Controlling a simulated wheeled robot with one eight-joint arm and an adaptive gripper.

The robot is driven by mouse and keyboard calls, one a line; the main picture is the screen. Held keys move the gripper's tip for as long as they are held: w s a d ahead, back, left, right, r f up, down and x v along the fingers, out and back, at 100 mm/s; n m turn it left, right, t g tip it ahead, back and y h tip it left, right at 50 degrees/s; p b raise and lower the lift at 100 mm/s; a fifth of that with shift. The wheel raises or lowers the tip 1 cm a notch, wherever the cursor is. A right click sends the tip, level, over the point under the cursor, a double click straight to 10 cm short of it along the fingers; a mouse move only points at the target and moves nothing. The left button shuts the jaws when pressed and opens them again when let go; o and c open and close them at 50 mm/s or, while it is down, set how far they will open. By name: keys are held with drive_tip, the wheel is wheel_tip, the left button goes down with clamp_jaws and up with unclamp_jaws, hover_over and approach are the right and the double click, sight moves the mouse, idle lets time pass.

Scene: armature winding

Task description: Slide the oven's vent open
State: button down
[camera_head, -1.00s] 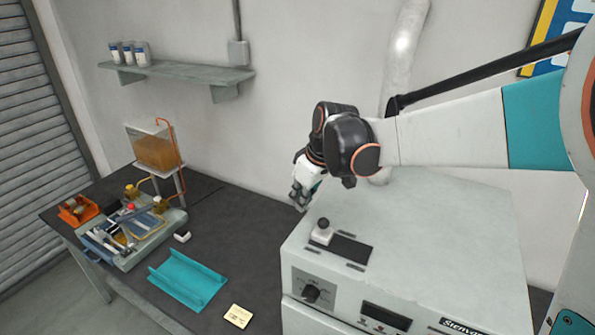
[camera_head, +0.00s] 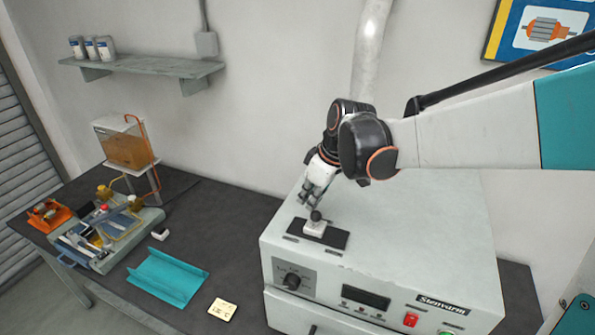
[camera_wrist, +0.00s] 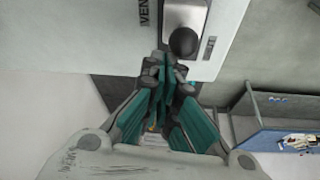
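The oven (camera_head: 420,235) is a pale box at the right. On its top, a dark vent slot (camera_head: 336,238) holds a white slider block (camera_head: 314,229) with a round black knob (camera_head: 316,215). The slider sits near the middle of the slot, with dark slot on both sides. In the wrist view the knob (camera_wrist: 184,42) is just beyond the fingertips, beside part of the "VENT" lettering (camera_wrist: 147,14). My gripper (camera_head: 309,199) is over the slot, its fingers drawn together (camera_wrist: 166,75) with nothing seen between them. I cannot tell whether the fingertips touch the knob.
Left of the oven, the dark bench holds a teal tray (camera_head: 168,277), a yellow card (camera_head: 222,309) and a fixture with tools (camera_head: 80,243). A shelf (camera_head: 140,67) and a pale vertical pipe (camera_head: 369,45) are on the wall behind.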

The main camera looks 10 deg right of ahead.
sight(324, 226)
drive_tip(key=s+d, duration=0.1)
drive_tip(key=s, duration=0.1)
drive_tip(key=s+d, duration=0.2)
drive_tip(key=shift+r, duration=0.1)
drive_tip(key=shift+w+a+r, duration=0.1)
drive_tip(key=shift+w+a, duration=0.25)
drive_tip(key=shift+w, duration=0.1)
drive_tip(key=shift+w+a+r, duration=0.25)
drive_tip(key=shift+w+a, duration=0.75)
drive_tip(key=shift+w, duration=0.05)
drive_tip(key=v, duration=1)
drive_tip(key=shift+d, duration=0.1)
